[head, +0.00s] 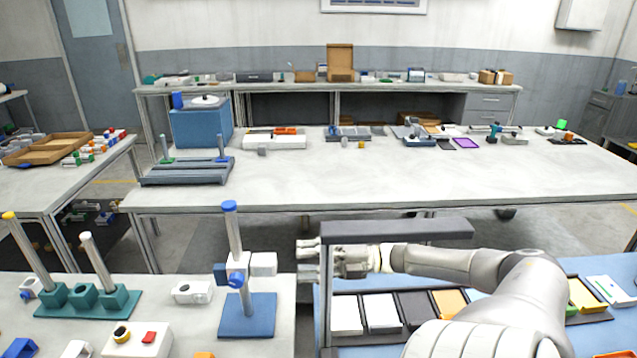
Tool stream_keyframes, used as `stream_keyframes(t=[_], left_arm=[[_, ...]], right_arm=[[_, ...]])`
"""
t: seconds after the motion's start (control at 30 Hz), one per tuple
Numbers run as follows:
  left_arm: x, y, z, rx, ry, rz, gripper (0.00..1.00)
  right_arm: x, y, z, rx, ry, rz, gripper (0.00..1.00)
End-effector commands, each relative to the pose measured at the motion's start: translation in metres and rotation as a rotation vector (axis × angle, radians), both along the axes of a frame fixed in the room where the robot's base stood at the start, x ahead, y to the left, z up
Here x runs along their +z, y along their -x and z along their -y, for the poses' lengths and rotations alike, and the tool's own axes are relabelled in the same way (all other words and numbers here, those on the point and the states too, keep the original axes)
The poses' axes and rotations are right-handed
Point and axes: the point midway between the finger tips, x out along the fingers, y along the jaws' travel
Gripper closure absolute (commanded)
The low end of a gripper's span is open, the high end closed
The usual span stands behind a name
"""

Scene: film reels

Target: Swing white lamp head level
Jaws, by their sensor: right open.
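A stand with a blue base (247,318) and an upright grey post with a blue cap (229,206) stands at the lower middle of the head view. A white block-like head (264,263) sticks out from the post's right side and looks close to level. My right gripper (304,259) is open and empty. It points left, just right of the white head, with a visible gap between them. My left gripper is not in view.
A dark overhead bar (397,231) on a post crosses above my right forearm. Below it lies a tray of coloured cards (382,313). A teal base with posts (88,300) and a white box (192,292) stand left of the stand.

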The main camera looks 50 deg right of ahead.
Motion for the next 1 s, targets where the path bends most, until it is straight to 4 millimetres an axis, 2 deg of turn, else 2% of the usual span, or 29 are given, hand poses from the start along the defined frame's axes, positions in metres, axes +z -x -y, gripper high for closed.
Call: stream_keyframes(t=[0.1, 0.3, 1.0], left_arm=[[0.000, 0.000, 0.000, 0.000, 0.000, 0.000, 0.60], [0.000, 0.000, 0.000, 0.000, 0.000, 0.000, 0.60], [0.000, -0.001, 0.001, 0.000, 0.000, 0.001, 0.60]], right_arm=[[-0.001, 0.011, 0.009, -0.001, 0.000, -0.002, 0.43], [0.000, 0.020, 0.016, 0.000, 0.001, -0.001, 0.43], [0.000, 0.020, 0.016, 0.000, 0.000, 0.000, 0.43]])
